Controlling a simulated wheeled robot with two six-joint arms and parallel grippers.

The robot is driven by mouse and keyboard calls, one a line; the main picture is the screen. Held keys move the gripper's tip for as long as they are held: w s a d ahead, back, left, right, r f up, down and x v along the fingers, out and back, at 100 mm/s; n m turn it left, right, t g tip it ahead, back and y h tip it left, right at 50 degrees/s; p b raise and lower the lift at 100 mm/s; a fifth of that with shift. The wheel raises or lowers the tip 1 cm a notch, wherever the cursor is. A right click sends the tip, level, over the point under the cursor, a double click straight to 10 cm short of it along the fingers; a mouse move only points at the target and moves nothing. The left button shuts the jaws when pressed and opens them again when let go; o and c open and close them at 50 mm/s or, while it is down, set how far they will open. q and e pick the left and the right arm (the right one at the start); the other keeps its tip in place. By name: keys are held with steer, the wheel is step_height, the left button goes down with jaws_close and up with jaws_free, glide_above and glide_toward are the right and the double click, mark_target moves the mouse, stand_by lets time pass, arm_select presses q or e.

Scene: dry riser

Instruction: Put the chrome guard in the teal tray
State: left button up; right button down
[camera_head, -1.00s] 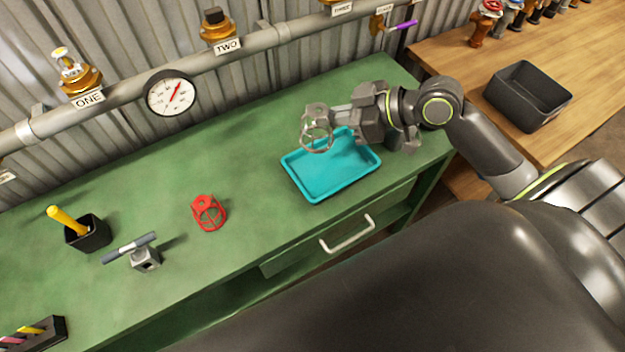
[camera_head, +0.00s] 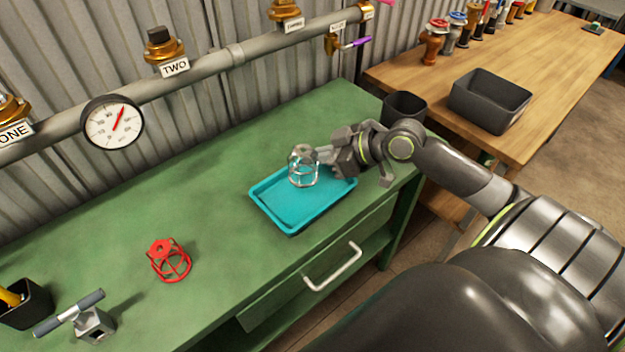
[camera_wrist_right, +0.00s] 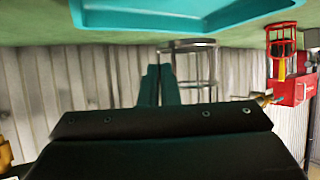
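The chrome guard (camera_head: 303,170), a silvery wire cage with a domed top, is upright over the teal tray (camera_head: 283,218). My right gripper (camera_head: 326,162) comes from the right and is shut on the guard's side. In the right wrist view, which is upside down, the guard (camera_wrist_right: 192,45) is beside my close-set fingers (camera_wrist_right: 158,84). The tray's rim (camera_wrist_right: 190,27) crosses the top there, with a narrow gap between it and the guard's ring. The tray looks empty. My left gripper is not in view.
A red wire guard (camera_head: 168,260) stands left of the tray on the green bench (camera_head: 215,200). A grey T-handled tool (camera_head: 92,322) and a black holder (camera_head: 28,303) are further left. A dark cup (camera_head: 404,107) stands behind my right arm. A dark bin (camera_head: 490,100) sits on the wooden table.

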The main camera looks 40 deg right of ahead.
step_height(320, 180, down, 6)
steer(key=shift+r, duration=0.15)
stand_by(0.3)
steer(key=shift+b, duration=0.4)
steer(key=c, duration=1.7)
jaws_free()
